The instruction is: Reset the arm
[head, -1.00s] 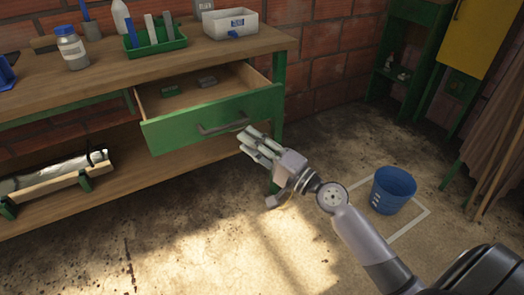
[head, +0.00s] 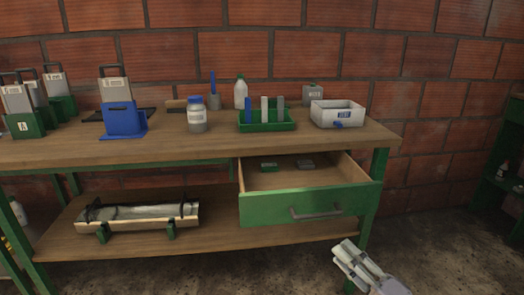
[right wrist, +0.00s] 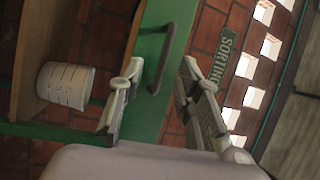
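My right gripper (head: 350,254) is at the lower right of the head view, just below and to the right of the open drawer. In the right wrist view its two fingers (right wrist: 158,92) stand apart with nothing between them. The green drawer front (head: 310,207) has a grey handle (head: 316,212); the handle also shows beyond the fingers in the right wrist view (right wrist: 161,60). The gripper appears clear of the handle. The drawer is pulled out and holds two small items. My left gripper is not in view.
The wooden bench (head: 190,147) carries a blue holder (head: 123,120), a jar (head: 197,115), a green tray (head: 266,122) and a white bin (head: 338,113). A trough-like item (head: 140,214) lies on the lower shelf. Floor right of the bench is clear.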

